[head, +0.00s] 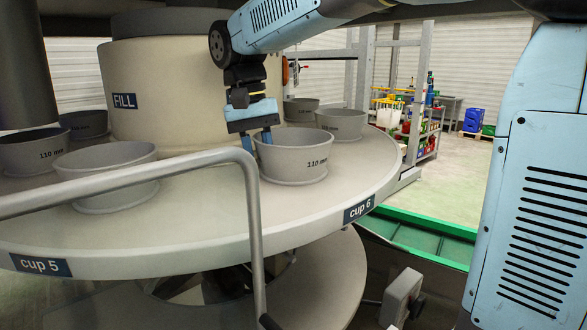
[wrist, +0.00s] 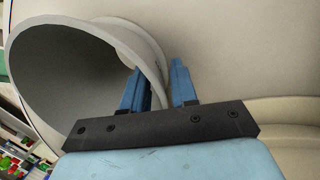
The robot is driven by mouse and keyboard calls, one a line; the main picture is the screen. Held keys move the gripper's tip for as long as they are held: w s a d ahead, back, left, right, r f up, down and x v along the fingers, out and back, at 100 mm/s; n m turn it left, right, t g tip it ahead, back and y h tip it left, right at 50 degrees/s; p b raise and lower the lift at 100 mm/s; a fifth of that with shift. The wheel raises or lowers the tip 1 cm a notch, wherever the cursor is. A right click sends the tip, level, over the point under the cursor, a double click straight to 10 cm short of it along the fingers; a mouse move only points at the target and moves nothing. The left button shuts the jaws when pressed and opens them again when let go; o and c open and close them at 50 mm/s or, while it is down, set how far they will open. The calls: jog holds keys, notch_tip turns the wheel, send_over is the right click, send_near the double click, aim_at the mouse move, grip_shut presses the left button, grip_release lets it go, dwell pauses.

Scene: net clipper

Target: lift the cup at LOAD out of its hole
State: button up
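A grey cup (head: 293,156) marked "110 mm" sits in the round table above the label "cup 6" (head: 358,209). No label reading LOAD shows, so I cannot confirm that this is the cup at LOAD. My gripper (head: 257,139) points down at this cup's left side. In the wrist view, the cup (wrist: 62,75) shows its wide mouth, and my gripper (wrist: 157,85) has its fingers apart on either side of the rim. One finger is on the inner side and one outside, with a gap between them. Whether either finger touches the wall is unclear.
Several other grey cups stand around the round table (head: 215,215), one nearby at front left (head: 107,174). A cream drum labelled "FILL" (head: 165,90) rises at its middle. A grey rail (head: 150,178) crosses in front. A green trough (head: 420,238) lies lower right.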

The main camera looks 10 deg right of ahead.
grip_shut()
dwell(0.3)
jog(key=shift+r, duration=0.1)
